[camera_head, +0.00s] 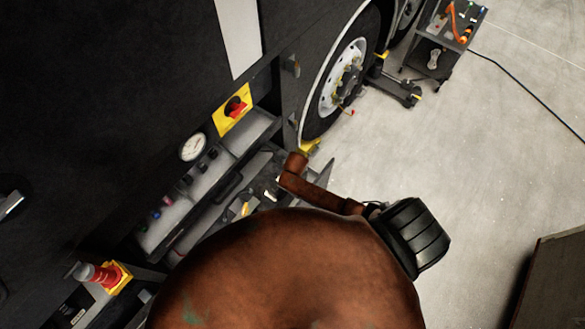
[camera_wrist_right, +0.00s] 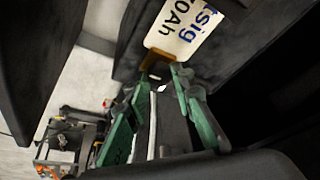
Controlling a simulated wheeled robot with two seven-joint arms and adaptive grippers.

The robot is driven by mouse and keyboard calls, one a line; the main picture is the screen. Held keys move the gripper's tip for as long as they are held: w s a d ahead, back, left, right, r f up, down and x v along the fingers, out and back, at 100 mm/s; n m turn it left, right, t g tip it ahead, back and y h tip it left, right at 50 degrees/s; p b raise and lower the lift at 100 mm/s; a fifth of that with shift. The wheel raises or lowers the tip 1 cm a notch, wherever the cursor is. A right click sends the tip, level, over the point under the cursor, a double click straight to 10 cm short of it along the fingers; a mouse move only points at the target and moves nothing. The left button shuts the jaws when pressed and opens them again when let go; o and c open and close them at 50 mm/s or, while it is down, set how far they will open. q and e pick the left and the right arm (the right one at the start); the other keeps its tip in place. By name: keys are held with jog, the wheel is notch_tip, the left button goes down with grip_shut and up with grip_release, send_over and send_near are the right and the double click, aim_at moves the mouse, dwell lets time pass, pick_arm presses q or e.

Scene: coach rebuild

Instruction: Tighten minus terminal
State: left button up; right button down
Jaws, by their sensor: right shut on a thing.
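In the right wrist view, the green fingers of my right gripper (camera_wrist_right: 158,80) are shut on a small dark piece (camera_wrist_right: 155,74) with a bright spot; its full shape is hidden. Just beyond the fingertips is a brass-coloured part (camera_wrist_right: 154,48). It lies against the edge of a white label (camera_wrist_right: 184,26) with blue and dark lettering on a dark block, which looks like a battery. I cannot tell whether the held piece touches the brass part. Which terminal is minus is not readable. In the head view my brown arm covers the lower middle, and neither gripper shows.
A yellow plate with a red rotary switch (camera_head: 235,107), a gauge (camera_head: 193,147) and a red push button (camera_head: 100,274) sit along the coach side. A wheel (camera_head: 345,78), a jack (camera_head: 398,92) and a tool cart (camera_head: 432,58) stand beyond. The floor at right is mostly clear.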

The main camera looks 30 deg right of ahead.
jog(key=c, duration=1.7)
grip_release()
jog(key=shift+o, duration=0.2)
jog(key=v, duration=1.2)
jog(key=shift+s, duration=0.1)
